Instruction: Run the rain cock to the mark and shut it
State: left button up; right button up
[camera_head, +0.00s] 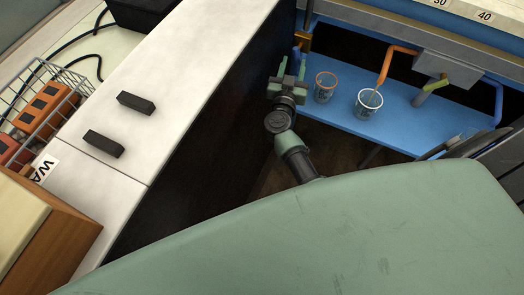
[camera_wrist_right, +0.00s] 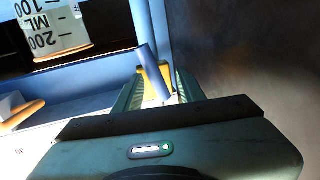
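My right gripper (camera_head: 292,66) is at the left end of the blue shelf (camera_head: 420,120), fingers apart. In the right wrist view a blue lever (camera_wrist_right: 152,72) stands between the fingers (camera_wrist_right: 160,92), with a yellow part (camera_wrist_right: 163,74) behind it. The gap looks wider than the lever; I cannot tell whether either finger touches it. No label shows whether this is the rain cock. An orange-rimmed beaker (camera_head: 325,87) and a pale-rimmed beaker (camera_head: 369,101) stand on the shelf, the latter under an orange bent pipe (camera_head: 393,60). A beaker with a printed ML scale (camera_wrist_right: 50,30) shows inverted in the wrist view. My left gripper is not in view.
A yellow-green handle (camera_head: 433,87) and a grey block (camera_head: 447,66) are right of the orange pipe. A white counter (camera_head: 150,150) with a dark side wall stands close left of my right arm. A wire basket (camera_head: 40,105) is at far left.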

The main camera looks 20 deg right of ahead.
jog(key=v, duration=0.6)
jog(key=s+a+f+n+y, duration=0.2)
jog(key=a+f+y, duration=0.1)
jog(key=f, duration=0.5)
jog(key=s+a+f+n+g+y+p, duration=0.1)
jog(key=s+a+f+n+y, duration=0.2)
jog(key=f, duration=0.5)
jog(key=s+a+f+n+y, duration=0.3)
jog(key=a+f, duration=0.3)
jog(key=f, duration=0.2)
jog(key=shift+a+g+y+p, duration=0.3)
jog(key=shift+a+y+p, duration=0.1)
jog(key=shift+y, duration=0.3)
jog(key=shift+s+r, duration=0.1)
jog(key=shift+s, duration=0.05)
